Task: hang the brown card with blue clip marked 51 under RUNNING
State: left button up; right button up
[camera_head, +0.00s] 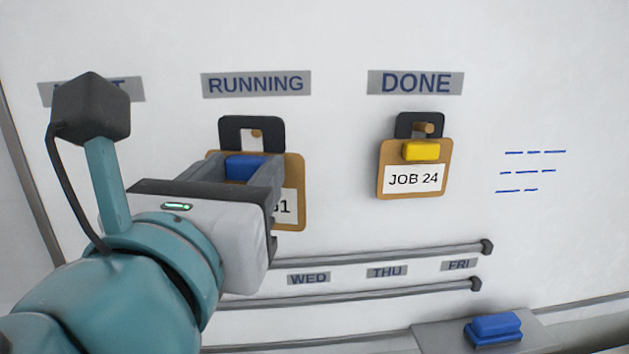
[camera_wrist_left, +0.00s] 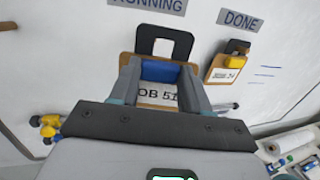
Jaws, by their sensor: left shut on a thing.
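The brown card (camera_head: 294,172) is under the RUNNING label (camera_head: 256,84), its black hanger loop (camera_head: 266,123) at the top. A wooden peg (camera_head: 257,133) shows through the loop's opening; I cannot tell whether it passes through. My left gripper (camera_head: 246,168) is shut on the card's blue clip (camera_head: 245,163), covering the card's left part. Only "51" partly shows in the head view; the left wrist view shows "OB 51" on the card (camera_wrist_left: 158,95) between the fingers of the left gripper (camera_wrist_left: 160,72). My right gripper is not in view.
A JOB 24 card (camera_head: 411,180) with a yellow clip hangs under DONE (camera_head: 415,83). My left arm partly hides the leftmost label (camera_head: 134,88). Rails (camera_head: 400,254) with day labels run below. A blue eraser-like block (camera_head: 494,327) lies on a ledge at lower right.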

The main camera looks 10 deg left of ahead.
pick_arm(q)
jog(key=shift+w+a+f+b, duration=0.15)
jog(key=shift+w+a, duration=0.15)
jog(key=shift+w, duration=0.75)
jog(key=shift+w+a+f+b, duration=0.15)
jog(key=shift+w+a, duration=0.15)
jog(key=shift+w, duration=0.8)
jog(key=shift+w+a+b, duration=0.15)
jog(key=shift+w+a, duration=0.15)
jog(key=shift+w, duration=0.75)
jog(key=shift+w+a+f+b, duration=0.2)
jog(key=shift+w+f+b, duration=0.15)
jog(key=shift+w, duration=0.2)
jog(key=o, duration=1.1)
jog(key=shift+s, duration=0.1)
